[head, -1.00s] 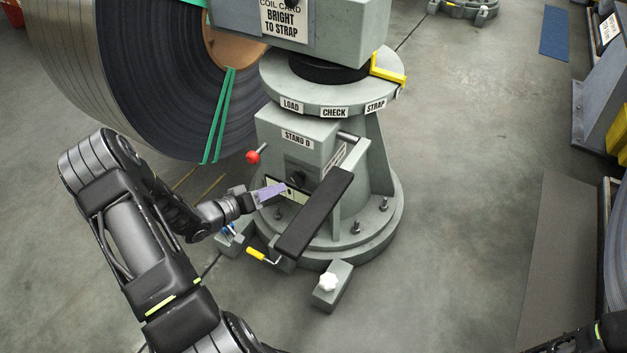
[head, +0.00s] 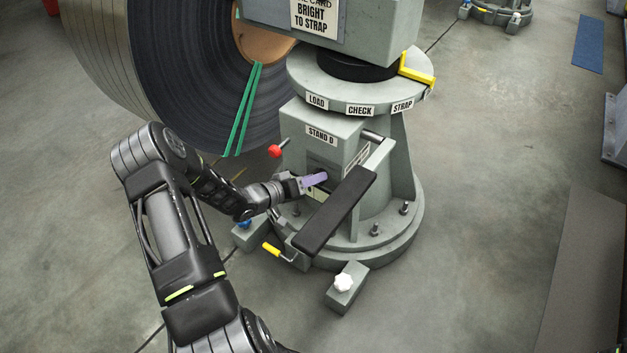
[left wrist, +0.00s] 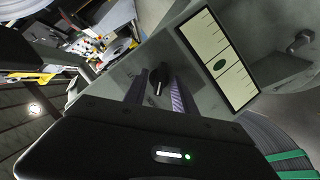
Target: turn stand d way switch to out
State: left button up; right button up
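The stand labelled STAND D (head: 320,134) is a grey pedestal with a box-shaped front. The way switch shows in the left wrist view as a small black knob (left wrist: 157,79) on a grey face. In the head view my left gripper (head: 322,178) is at this front face, below the STAND D label, and mostly covers the switch. In the left wrist view its two fingers (left wrist: 160,92) are apart, with the knob between them or just beyond their tips; contact cannot be told. The way the knob points is unclear. My right gripper is out of view.
A black padded bar (head: 337,212) juts out right of the gripper. A red-ball lever (head: 275,151) is above left, a yellow-handled crank (head: 271,249) below. A pale plate with a green dot (left wrist: 220,64) is beside the switch. A strapped steel coil (head: 185,75) stands behind left.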

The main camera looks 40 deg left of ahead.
pick_arm(q)
jog(key=shift+w, duration=0.1)
jog(key=shift+c, duration=0.5)
grip_shut()
